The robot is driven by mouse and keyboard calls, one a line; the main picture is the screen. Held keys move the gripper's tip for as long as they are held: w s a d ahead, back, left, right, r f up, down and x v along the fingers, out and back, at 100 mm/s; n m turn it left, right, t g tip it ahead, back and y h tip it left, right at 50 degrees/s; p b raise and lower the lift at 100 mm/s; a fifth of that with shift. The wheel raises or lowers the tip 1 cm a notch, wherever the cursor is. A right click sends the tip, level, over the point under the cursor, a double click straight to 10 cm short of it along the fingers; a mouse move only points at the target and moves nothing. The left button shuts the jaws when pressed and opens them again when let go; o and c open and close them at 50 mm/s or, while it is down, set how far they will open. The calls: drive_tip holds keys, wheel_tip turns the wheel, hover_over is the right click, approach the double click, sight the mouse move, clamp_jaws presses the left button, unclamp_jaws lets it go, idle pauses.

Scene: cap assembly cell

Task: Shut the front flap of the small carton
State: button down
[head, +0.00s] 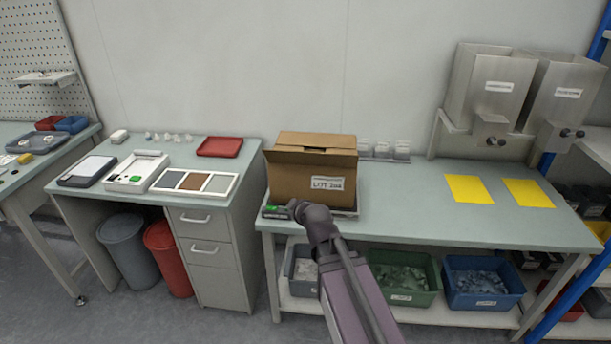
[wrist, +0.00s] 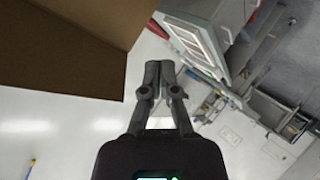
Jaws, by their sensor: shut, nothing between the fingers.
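The small carton (head: 300,185) is brown with a white label, standing on the bench behind my arm. One flap (head: 316,140) shows along its top, and another (head: 290,158) juts out over the upper front and past the left edge. I cannot tell the exact angle of each flap. In the wrist view a large brown cardboard face (wrist: 70,45) fills the upper left. My gripper (wrist: 158,68) is shut and empty, just right of that cardboard with a visible gap. In the head view my gripper is not clearly visible.
The carton rests on a flat device (head: 345,212) with a green display. Small white holders (head: 383,149) stand right of it at the wall. Yellow sheets (head: 468,189) lie farther right, with free bench between. Metal hoppers (head: 490,95) stand at back right. Bins (head: 483,283) sit below.

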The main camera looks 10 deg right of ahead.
sight(309, 154)
drive_tip(key=shift+w+d+r+n+t+h+b, duration=0.1)
drive_tip(key=shift+d+n+t+h+b, duration=0.45)
drive_tip(key=shift+t+h+b, duration=2)
drive_tip(key=shift+w+d+n+t+h+b, duration=0.1)
drive_tip(key=shift+d+n+t+h+b, duration=0.85)
drive_tip(key=shift+b, duration=2.75)
drive_tip(key=shift+r+n+t+h+b, duration=0.1)
drive_tip(key=shift+n+t+h+b, duration=0.2)
drive_tip(key=shift+t+h+b, duration=2.1)
drive_tip(key=shift+w+t+y+b, duration=0.1)
drive_tip(key=shift+t+y+b, duration=0.2)
drive_tip(key=shift+y+b, duration=0.35)
drive_tip(key=p+x, duration=0.7)
drive_tip(key=x, duration=0.4)
drive_tip(key=shift+w+r, duration=0.15)
drive_tip(key=shift+p+x, duration=0.7)
drive_tip(key=shift+x, duration=0.5)
drive_tip(key=shift+d, duration=0.1)
